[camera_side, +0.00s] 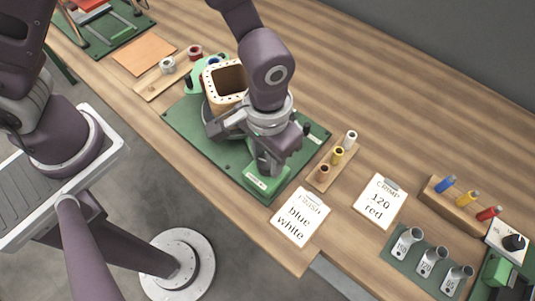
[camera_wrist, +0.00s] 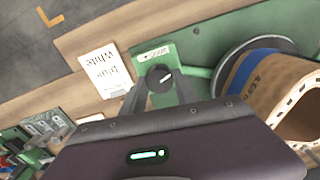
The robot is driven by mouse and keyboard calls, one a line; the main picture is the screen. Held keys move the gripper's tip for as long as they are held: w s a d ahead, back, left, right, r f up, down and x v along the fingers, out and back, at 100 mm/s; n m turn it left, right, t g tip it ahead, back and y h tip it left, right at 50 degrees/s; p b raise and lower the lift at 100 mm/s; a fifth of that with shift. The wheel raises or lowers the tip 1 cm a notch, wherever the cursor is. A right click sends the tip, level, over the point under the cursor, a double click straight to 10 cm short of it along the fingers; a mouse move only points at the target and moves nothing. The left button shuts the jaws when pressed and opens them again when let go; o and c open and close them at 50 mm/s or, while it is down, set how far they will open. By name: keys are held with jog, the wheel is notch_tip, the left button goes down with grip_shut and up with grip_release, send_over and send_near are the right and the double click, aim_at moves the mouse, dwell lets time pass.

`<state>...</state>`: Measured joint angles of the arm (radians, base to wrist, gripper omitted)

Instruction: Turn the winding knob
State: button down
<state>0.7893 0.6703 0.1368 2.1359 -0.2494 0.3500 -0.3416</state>
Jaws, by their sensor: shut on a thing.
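The winding knob (camera_wrist: 161,79) is a dark round knob with a white pointer line, on a green box (camera_wrist: 148,52) with a white label. In the wrist view my gripper (camera_wrist: 159,84) has its two grey fingers on either side of the knob, shut on it. In the side view my gripper (camera_side: 268,168) reaches down onto the green box (camera_side: 262,186) and hides the knob. A tan coil former (camera_side: 226,78) with a square opening stands behind my gripper. In the wrist view the former (camera_wrist: 286,88) carries a blue band beside a dark round flange.
A card reading "blue white" (camera_side: 300,218) and a "CRIMP 120 red" card (camera_side: 381,201) lie nearby. A wooden rack (camera_side: 323,177) with small spools stands right of my gripper. Marked metal cups (camera_side: 431,260) and coloured-handled tools (camera_side: 466,199) are farther right. The table's back strip is clear.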

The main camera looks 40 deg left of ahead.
aim_at(267, 161)
jog(key=shift+m, duration=0.6)
jog(key=c, duration=0.9)
grip_release()
notch_tip(267, 161, up, 7)
jog(key=shift+r, duration=0.1)
